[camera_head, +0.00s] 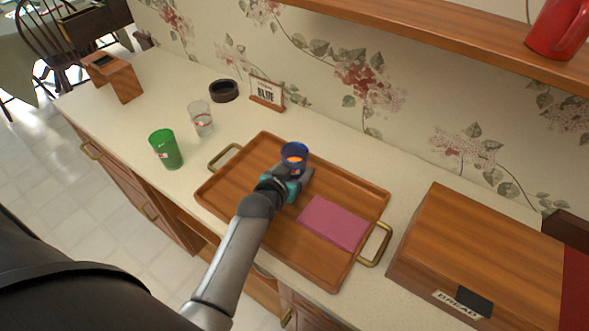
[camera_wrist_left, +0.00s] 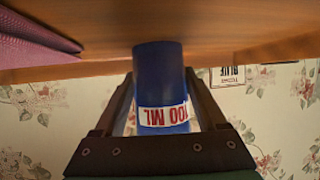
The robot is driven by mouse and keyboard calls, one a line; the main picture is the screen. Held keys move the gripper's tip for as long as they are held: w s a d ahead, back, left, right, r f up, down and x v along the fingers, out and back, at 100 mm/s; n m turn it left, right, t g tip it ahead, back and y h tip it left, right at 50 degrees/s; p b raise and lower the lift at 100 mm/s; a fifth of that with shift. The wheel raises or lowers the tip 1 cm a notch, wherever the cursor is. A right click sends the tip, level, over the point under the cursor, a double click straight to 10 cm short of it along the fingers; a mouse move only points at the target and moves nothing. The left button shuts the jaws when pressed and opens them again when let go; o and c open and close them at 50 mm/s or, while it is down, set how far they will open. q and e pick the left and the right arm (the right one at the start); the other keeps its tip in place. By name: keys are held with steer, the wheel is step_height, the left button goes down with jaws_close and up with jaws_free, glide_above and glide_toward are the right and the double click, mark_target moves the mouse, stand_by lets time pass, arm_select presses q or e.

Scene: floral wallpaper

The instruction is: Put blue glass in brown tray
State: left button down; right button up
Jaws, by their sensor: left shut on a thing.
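The blue glass (camera_head: 295,155) stands upright over the middle of the brown tray (camera_head: 235,185), near its far side. My left gripper (camera_head: 294,174) is shut on it from the near side. In the left wrist view the blue glass (camera_wrist_left: 160,80), with a white "100 ML" label, sits between the two fingers of the left gripper (camera_wrist_left: 160,110), and the picture is upside down. Its base is at or just above the tray surface (camera_wrist_left: 220,25); I cannot tell if it touches. My right gripper is not in view.
A folded pink cloth (camera_head: 333,223) lies in the tray's right part. A green glass (camera_head: 165,149) and a clear glass (camera_head: 201,118) stand left of the tray. A wooden bread box (camera_head: 480,250) is at right. A small sign (camera_head: 267,94) stands behind, below a shelf (camera_head: 440,30).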

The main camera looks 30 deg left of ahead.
arm_select(q)
steer(key=shift+f, duration=0.1)
jaws_free()
steer(key=shift+r, duration=0.2)
steer(key=shift+s, duration=0.35)
steer(key=p+v, duration=0.2)
steer(key=v, duration=0.9)
steer(key=shift+s+d+r, duration=0.1)
steer(key=shift+d+r, duration=0.05)
